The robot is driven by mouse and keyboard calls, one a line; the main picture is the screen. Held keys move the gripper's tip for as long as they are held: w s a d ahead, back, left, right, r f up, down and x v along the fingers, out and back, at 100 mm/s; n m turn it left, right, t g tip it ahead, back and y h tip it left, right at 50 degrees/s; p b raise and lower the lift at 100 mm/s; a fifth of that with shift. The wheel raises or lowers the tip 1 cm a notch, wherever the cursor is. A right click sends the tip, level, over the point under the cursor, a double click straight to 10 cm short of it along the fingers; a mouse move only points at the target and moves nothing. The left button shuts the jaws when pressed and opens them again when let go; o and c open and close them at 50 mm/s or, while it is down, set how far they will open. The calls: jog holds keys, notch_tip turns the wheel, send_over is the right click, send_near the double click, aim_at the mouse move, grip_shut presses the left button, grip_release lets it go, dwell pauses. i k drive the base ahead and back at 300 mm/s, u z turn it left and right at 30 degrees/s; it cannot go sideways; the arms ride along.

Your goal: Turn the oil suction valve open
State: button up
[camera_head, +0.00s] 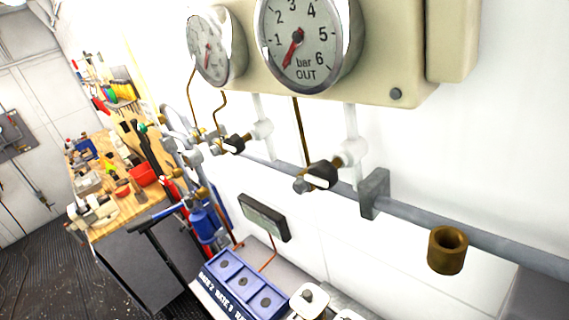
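Two small valves with black and white handles sit below the gauges on the wall. The nearer valve (321,175) is right of centre, and the farther valve (232,145) is to its left. No label shows which, if either, is the oil suction valve, and I cannot tell whether they are open or closed. A large round gauge (304,38) marked "bar OUT" is above the nearer valve, with a second gauge (211,50) to its left. My gripper is not in view, so its distance from the valves cannot be seen.
A grey pipe (480,240) runs along the wall, with a brass cylinder (447,250) in front of it. Blue labelled boxes (243,283) are below. A cluttered wooden workbench (142,205) is at left. Dark open floor (65,275) lies at lower left.

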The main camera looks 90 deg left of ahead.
aim_at(164, 180)
jog(key=u, duration=3.7)
jog(key=k, duration=1.1)
jog(key=z, duration=0.85)
jog(key=i, duration=1.05)
jog(key=z, duration=0.05)
